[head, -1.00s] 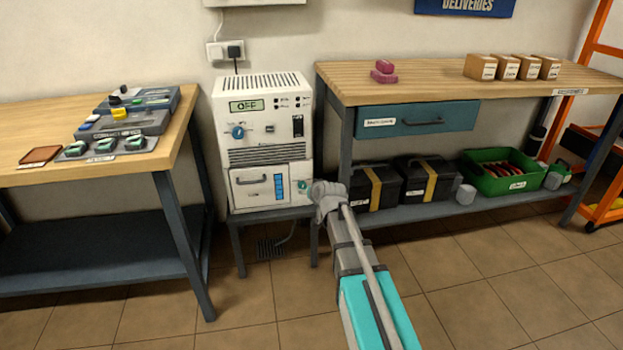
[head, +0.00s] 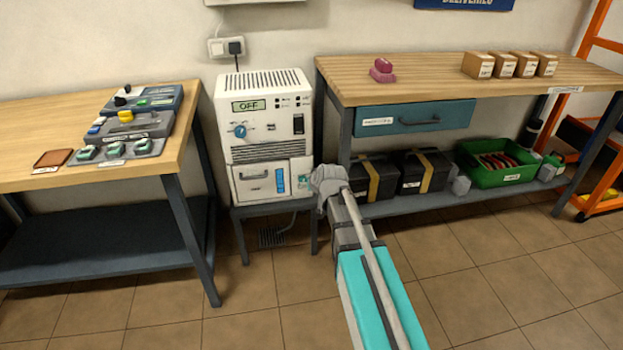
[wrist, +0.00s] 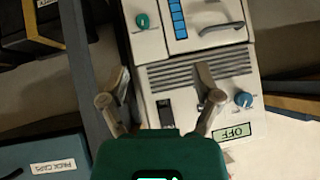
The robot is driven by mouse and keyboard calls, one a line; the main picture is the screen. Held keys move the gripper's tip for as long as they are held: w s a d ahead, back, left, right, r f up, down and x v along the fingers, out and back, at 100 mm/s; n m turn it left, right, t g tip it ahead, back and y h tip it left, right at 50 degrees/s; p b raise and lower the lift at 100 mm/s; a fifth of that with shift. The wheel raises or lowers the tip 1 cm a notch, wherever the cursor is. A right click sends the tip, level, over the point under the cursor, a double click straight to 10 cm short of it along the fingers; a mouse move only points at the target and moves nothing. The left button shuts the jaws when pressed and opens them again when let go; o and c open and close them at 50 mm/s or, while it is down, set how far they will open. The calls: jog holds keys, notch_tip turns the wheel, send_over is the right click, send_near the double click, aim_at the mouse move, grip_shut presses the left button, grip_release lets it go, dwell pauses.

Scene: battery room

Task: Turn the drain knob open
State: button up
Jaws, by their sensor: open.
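The white machine (head: 268,95) stands on a low dark stand, its display reading OFF. A small green knob (wrist: 142,22) sits on its lower front panel, beside a blue level strip (wrist: 178,20); I take it as the drain knob. In the head view the knob is small and close to the left of my gripper (head: 322,180), so its setting is unclear there. In the wrist view the machine appears upside down. My gripper (wrist: 162,70) is open and empty, its fingers spread in front of the panel, with the knob beyond the fingertips. I see no contact with it.
A blue knob (head: 239,130) is on the machine's upper panel, and a drawer handle (head: 254,175) on the lower one. A workbench (head: 345,85) with a teal drawer (head: 415,118) stands at right, black cases (head: 372,180) below it. Another table (head: 178,165) is at left.

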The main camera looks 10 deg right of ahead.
jog(key=shift+s+a+r+g+p, duration=0.15)
jog(key=shift+s+r+g+p, duration=0.35)
jog(key=shift+s+r+p, duration=1.1)
jog(key=shift+w+f, duration=0.2)
jog(key=shift+f, duration=0.05)
